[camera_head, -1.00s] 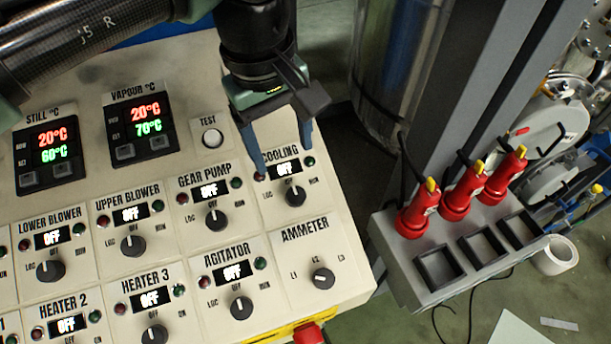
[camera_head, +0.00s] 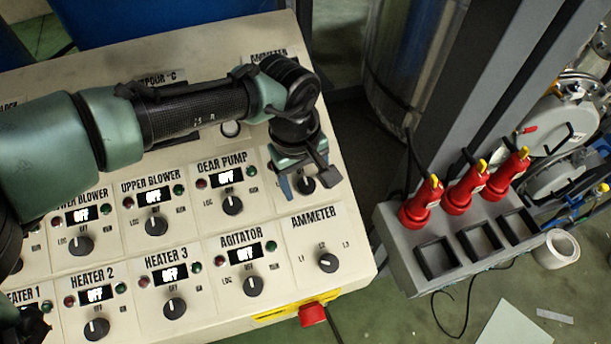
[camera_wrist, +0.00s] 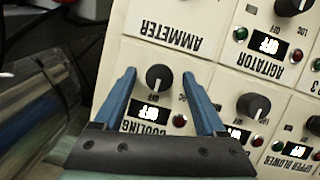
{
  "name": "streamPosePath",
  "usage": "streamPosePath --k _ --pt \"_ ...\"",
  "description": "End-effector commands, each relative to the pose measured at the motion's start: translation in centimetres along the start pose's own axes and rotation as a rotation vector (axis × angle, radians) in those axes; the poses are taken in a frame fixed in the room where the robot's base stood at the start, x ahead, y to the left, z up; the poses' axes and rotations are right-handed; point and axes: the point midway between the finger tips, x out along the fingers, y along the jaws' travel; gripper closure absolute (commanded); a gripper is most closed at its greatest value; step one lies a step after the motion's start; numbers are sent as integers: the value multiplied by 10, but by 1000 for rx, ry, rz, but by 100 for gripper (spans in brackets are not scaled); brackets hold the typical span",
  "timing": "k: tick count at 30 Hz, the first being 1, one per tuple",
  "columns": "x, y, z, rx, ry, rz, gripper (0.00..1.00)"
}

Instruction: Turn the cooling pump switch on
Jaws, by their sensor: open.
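The cooling switch is a round black knob (camera_wrist: 159,77) on the beige control panel, and it also shows in the head view (camera_head: 305,184). Its display (camera_wrist: 150,112) reads OFF, with a red lamp (camera_wrist: 180,121) beside it. My gripper (camera_wrist: 159,74) is open, with one blue finger on each side of the knob. A gap shows between each finger and the knob; I cannot tell how far the tips are above the panel. In the head view my gripper (camera_head: 309,192) hides most of the cooling label and display.
The ammeter knob (camera_head: 327,263), agitator knob (camera_head: 253,286) and gear pump knob (camera_head: 232,205) lie close by. A red button (camera_head: 312,314) sits at the panel's front edge. Red plugs (camera_head: 462,193) stand on a grey box to the right, beyond a gap.

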Motion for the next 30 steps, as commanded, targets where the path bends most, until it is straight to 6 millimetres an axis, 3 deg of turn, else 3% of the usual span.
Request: streamPosePath --k 2,15,30 --pt "0 0 0 0 0 0 27" --pt "0 0 0 0 -1 0 100" --pt "-1 2 1 102 -10 -36 100"
